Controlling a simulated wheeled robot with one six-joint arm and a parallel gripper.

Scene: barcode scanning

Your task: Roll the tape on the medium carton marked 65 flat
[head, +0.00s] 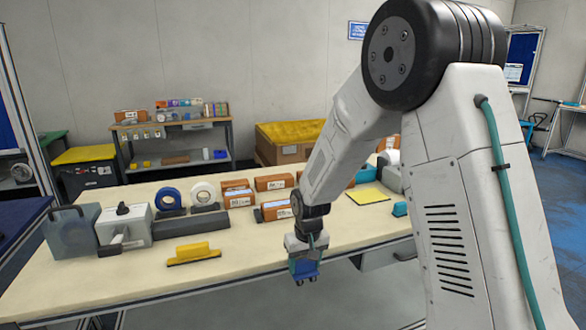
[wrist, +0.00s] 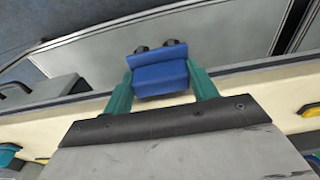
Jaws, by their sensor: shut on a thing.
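My gripper (head: 305,277) hangs over the front edge of the table, near its middle. In the wrist view its teal fingers (wrist: 161,88) are shut on a blue block (wrist: 160,76) with two dark round parts on its far side, which looks like a roller tool. The tool also shows in the head view (head: 305,267). Several brown cartons with white labels stand behind the gripper: a front one (head: 276,211), a back one (head: 275,183) and one to the left (head: 240,200). The label numbers are too small to read, so I cannot tell which is marked 65.
A yellow pad (head: 369,197) lies right of the cartons. The table (head: 250,250) is bare between the yellow tool and my gripper.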

